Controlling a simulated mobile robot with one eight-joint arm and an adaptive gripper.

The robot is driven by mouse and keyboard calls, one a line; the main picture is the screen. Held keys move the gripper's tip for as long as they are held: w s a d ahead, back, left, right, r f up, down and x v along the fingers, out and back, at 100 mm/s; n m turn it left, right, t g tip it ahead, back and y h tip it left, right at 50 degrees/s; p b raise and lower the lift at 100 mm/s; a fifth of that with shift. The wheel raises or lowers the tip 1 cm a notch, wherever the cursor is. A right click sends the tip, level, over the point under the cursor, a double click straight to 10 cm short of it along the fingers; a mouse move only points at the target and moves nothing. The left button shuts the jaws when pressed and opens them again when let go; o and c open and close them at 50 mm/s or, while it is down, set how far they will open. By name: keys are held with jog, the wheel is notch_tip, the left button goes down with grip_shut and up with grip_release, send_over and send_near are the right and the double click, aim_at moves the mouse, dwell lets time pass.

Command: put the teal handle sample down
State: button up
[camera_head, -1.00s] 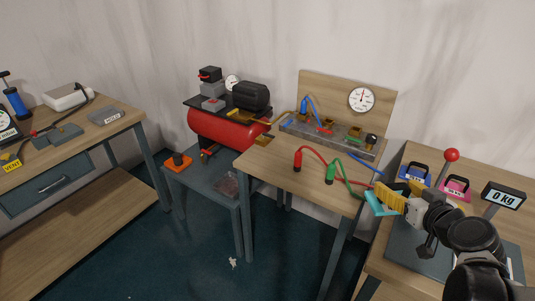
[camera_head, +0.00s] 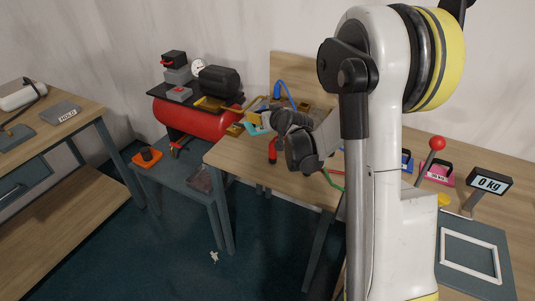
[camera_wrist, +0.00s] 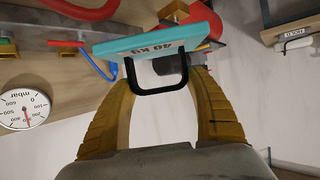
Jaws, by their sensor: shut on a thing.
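The teal handle sample is a flat teal block (camera_wrist: 150,38) with an upside-down "40 KG" label and a black loop handle (camera_wrist: 158,90) in the wrist view. My gripper (camera_wrist: 163,80) is shut on it, its yellow fingers on either side of the handle. In the head view the sample (camera_head: 254,121) is a small teal patch at my gripper (camera_head: 261,114), near the wall-side bench panel and the red compressor. It appears held up; any contact below it cannot be told. My arm hides part of the bench.
The red compressor (camera_head: 198,118) stands to the left on a low table. The wooden bench (camera_head: 248,162) has free top at its front left, with red and green hoses beyond. Blue and pink (camera_head: 438,173) handle samples and a scale display (camera_head: 489,184) reading 0 kg are at right.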

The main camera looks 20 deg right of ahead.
jog(key=shift+m+h, duration=0.4)
jog(key=w+d+f, duration=0.1)
jog(key=f, duration=0.1)
jog(key=w+d+f+b, duration=0.1)
jog(key=w+d+f, duration=0.1)
jog(key=shift+d, duration=0.2)
notch_tip(320, 180, down, 10)
jog(key=b, duration=0.4)
jog(key=shift+r, duration=0.1)
jog(key=shift+b, duration=0.3)
jog(key=o, duration=1.2)
jog(key=shift+o, duration=0.2)
